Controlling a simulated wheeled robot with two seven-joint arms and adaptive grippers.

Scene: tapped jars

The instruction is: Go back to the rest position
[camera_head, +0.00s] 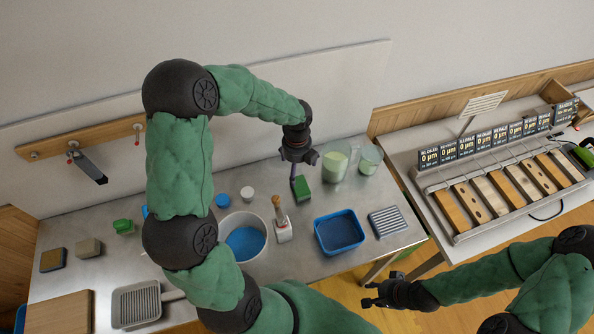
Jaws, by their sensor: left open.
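My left gripper (300,155) is at the end of the green and black arm that arches over the metal table. It is open and holds nothing that I can see. It hangs above a green block-shaped tool (301,188) with a dark handle, close to the handle's top; whether they touch is unclear. My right gripper (368,294) is at the lower right, in front of the table's edge and over the wooden floor. Its fingers look apart and empty.
Two glass jars with pale green contents (335,165) stand right of my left gripper. A blue tray (339,232), a white pot with blue inside (243,240) and a wooden-handled brush (281,222) stand nearer. A rack of wooden bars (505,190) fills the right table.

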